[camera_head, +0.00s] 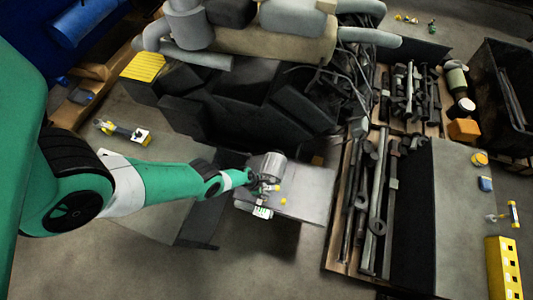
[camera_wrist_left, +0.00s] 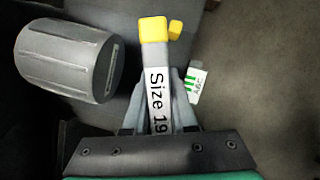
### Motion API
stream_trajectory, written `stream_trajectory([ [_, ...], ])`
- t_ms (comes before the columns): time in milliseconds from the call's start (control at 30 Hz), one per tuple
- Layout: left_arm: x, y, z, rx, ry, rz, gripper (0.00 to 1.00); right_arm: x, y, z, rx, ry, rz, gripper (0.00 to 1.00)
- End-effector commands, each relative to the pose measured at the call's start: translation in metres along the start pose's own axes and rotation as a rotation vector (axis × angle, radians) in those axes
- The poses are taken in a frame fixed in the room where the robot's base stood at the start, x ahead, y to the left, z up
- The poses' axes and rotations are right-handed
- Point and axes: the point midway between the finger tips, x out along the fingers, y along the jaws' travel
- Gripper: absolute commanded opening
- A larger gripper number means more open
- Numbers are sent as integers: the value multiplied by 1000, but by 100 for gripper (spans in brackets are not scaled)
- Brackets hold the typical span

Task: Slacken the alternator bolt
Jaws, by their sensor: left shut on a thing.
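My left gripper (camera_head: 261,187) is over a grey platform (camera_head: 307,190) in front of the engine. In the left wrist view it is shut on a grey tool (camera_wrist_left: 155,75) marked "Size 19", with a yellow tip pointing away from me. A second yellow piece (camera_wrist_left: 175,29) shows just behind the tip; I cannot tell whether they touch. A grey ribbed cylinder (camera_wrist_left: 70,60), possibly the alternator, lies left of the tool and apart from it; it also shows in the head view (camera_head: 272,165). I cannot make out the alternator bolt. My right gripper is not in view.
The dark engine (camera_head: 245,110) stands behind the platform. A rack of long tools (camera_head: 375,200) lies to the right. A grey bench top (camera_head: 460,220) carries small items and a yellow block (camera_head: 503,268). A white and green label (camera_wrist_left: 196,86) is right of the tool.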

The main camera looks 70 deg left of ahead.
Motion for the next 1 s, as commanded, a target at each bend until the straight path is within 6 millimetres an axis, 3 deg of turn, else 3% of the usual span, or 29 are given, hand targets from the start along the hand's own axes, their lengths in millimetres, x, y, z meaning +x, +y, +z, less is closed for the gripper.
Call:
stream_trajectory([
  [500,4,-5,-3,771,-1,-316,0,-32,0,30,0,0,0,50],
  [800,1,-9,-3,1027,1,-426,0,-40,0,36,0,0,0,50],
  [1000,-2,-10,-3,1087,0,-451,0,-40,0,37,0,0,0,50],
])
